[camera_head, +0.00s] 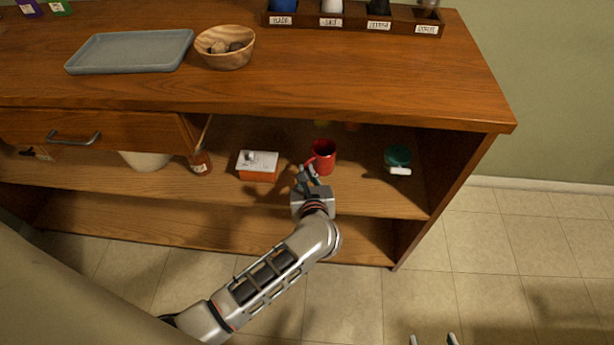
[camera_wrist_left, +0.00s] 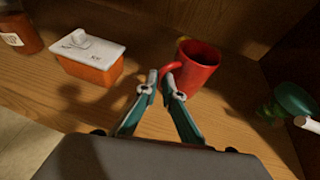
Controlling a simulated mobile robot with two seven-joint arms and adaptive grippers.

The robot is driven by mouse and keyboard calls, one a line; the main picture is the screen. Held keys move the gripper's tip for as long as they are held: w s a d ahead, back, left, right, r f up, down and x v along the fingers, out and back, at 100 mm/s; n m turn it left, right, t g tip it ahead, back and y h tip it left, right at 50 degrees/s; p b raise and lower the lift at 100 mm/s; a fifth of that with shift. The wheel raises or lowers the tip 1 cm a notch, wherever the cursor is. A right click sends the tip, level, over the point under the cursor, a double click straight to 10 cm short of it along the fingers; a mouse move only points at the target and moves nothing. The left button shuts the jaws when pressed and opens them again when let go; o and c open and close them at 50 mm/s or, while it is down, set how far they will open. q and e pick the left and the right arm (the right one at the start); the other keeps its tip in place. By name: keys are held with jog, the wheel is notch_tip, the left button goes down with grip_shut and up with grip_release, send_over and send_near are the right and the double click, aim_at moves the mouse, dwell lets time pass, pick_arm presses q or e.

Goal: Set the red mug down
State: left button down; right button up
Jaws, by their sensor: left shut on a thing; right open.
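The red mug (camera_head: 323,154) is upright on or just over the wooden shelf under the counter, its handle toward my left gripper; I cannot tell if its base touches. It also shows in the left wrist view (camera_wrist_left: 200,68). My left gripper (camera_head: 307,172) is shut on the mug's handle, with its fingertips (camera_wrist_left: 160,78) meeting at the handle on the mug's near left side. My right gripper (camera_head: 434,340) shows only its two fingertips at the bottom edge of the head view, apart and empty, over the floor.
An orange box with a white lid (camera_head: 258,164) stands left of the mug, and a dark green item with a white part (camera_head: 398,158) stands to its right. A brown bottle (camera_head: 200,162) is further left. The counter top (camera_head: 330,75) overhangs the shelf (camera_head: 362,190).

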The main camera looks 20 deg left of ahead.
pick_arm(q)
notch_tip(320, 180, down, 2)
jog(key=shift+f, duration=0.2)
jog(key=shift+f+b, duration=0.15)
jog(key=shift+b, duration=0.2)
jog(key=c, duration=2.2)
grip_release()
pick_arm(e)
jog(key=shift+w+a+r, duration=0.3)
jog(key=shift+a+r, duration=0.1)
jog(key=shift+a, duration=0.25)
